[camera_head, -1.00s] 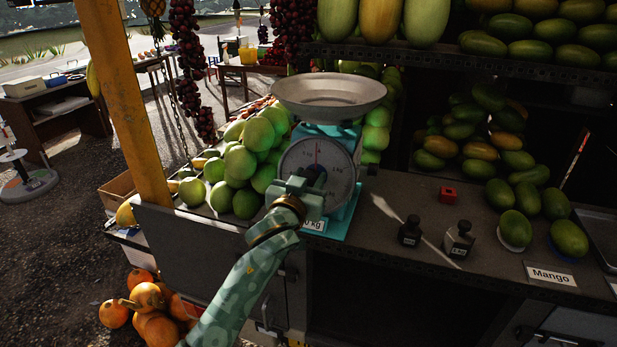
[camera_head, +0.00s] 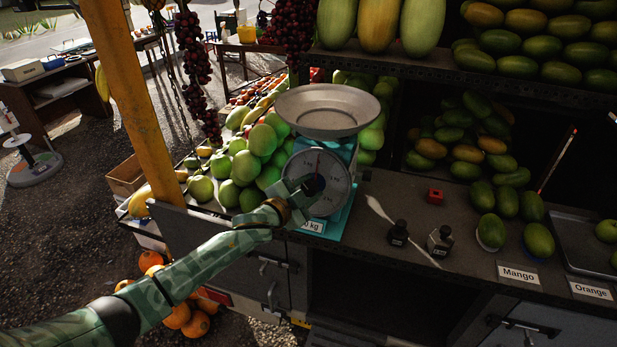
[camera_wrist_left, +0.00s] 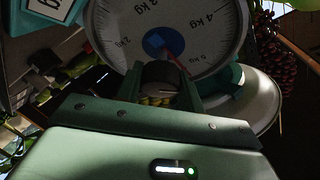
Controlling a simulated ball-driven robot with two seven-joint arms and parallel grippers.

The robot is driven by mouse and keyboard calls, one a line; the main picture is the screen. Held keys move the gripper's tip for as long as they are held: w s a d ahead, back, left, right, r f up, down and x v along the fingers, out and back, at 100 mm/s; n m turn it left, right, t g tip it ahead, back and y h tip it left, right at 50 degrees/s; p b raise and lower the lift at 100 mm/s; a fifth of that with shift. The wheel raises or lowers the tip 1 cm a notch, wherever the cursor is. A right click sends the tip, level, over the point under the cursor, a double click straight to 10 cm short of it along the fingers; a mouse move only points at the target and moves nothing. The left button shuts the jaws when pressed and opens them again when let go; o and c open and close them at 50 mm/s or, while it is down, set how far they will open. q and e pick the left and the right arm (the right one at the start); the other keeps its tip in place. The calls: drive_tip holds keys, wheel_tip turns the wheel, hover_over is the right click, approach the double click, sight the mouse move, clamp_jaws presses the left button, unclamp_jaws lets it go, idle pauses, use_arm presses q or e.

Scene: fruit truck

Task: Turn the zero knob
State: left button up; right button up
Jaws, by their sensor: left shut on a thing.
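A teal weighing scale (camera_head: 345,207) with a silver pan (camera_head: 327,110) stands on the counter. Its round white dial (camera_head: 333,172) has a red needle that points about straight up in the head view. My left gripper (camera_head: 304,188) is at the lower part of the dial and hides some of it. In the left wrist view the dial (camera_wrist_left: 190,22) appears upside down with a blue hub (camera_wrist_left: 163,42). There my left gripper (camera_wrist_left: 160,90) is shut on a dark round knob (camera_wrist_left: 159,74) just in front of the dial. My right gripper is in neither view.
Green fruit is piled left of the scale. A yellow post (camera_head: 127,90) rises at the left. Mangoes lie farther right.

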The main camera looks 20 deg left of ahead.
use_arm(q)
drive_tip(key=shift+r+m+g+h+p, duration=0.2)
drive_tip(key=shift+m+g+h+p, duration=0.15)
drive_tip(key=shift+m+p, duration=0.75)
drive_tip(key=shift+f+m+g+p, duration=0.1)
drive_tip(key=shift+m+g+p, duration=0.3)
drive_tip(key=shift+m, duration=0.3)
drive_tip(key=o, duration=1)
drive_tip(key=shift+f, duration=0.1)
drive_tip(key=b+v, duration=0.1)
drive_tip(key=v, duration=1.5)
drive_tip(key=shift+s+a, duration=0.15)
